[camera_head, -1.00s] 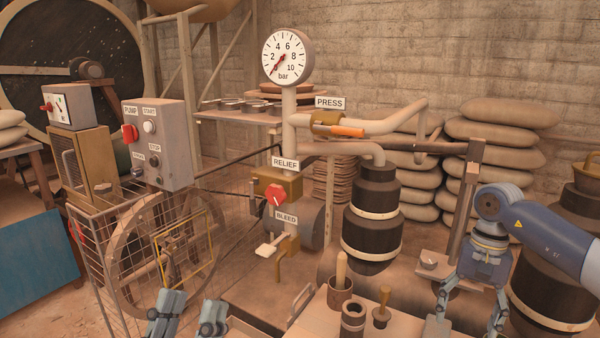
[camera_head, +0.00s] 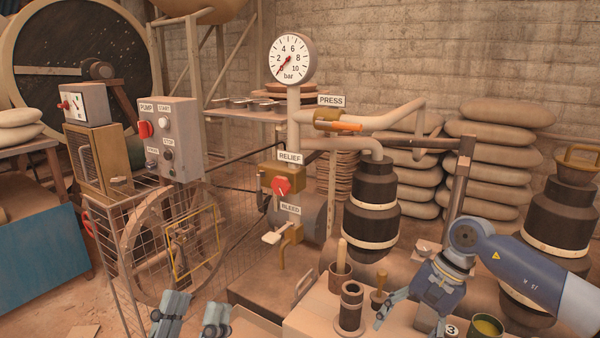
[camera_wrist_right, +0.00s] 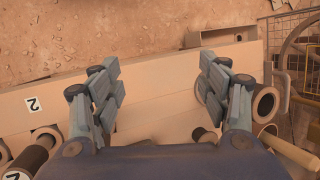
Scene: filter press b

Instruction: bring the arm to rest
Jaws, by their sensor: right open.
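My left gripper (camera_head: 196,304) shows at the bottom edge of the head view. Its two fingers stand apart with nothing between them. My right arm comes in from the right, and its gripper (camera_head: 392,312) hangs low over the bench, tilted to the left. One finger shows clearly there; the other is mostly hidden. In the right wrist view the right gripper (camera_wrist_right: 160,78) is open and empty. Its fingers stand well apart above a pale bench surface (camera_wrist_right: 155,112).
A dark cup (camera_head: 351,308), a wooden-handled tool (camera_head: 380,294) and a bowl (camera_head: 486,328) stand close to the right gripper. The black banded cylinder (camera_head: 372,213) rises behind. The gauge (camera_head: 292,58), relief valve (camera_head: 281,185) and pump box (camera_head: 170,138) stand farther back.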

